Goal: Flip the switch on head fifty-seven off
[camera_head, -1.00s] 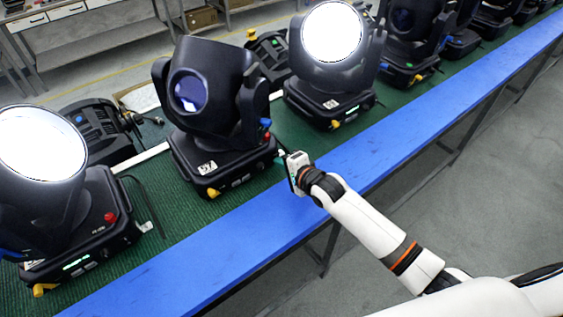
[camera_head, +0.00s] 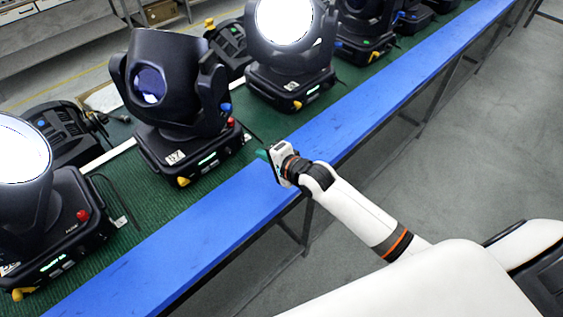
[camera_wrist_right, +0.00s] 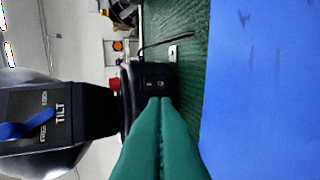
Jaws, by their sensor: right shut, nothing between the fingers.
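Head fifty-seven (camera_head: 165,85) is a black moving light on the green mat, with a white number label (camera_head: 175,158) on its base. Its lens (camera_head: 149,86) is dark; a small display on the base glows. My right gripper (camera_head: 263,154) is shut and empty, just right of the base's side, with a small gap. In the right wrist view its green fingers (camera_wrist_right: 160,102) point at the black side panel (camera_wrist_right: 155,82) of a base, which carries small pale markings. I cannot make out the switch position. My left gripper is not in view.
Lit heads stand on both sides, one at left (camera_head: 20,150) and one behind (camera_head: 285,25). A blue strip (camera_head: 220,215) runs along the bench's front edge. A black cable (camera_wrist_right: 165,45) lies near the panel. The grey floor at right is clear.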

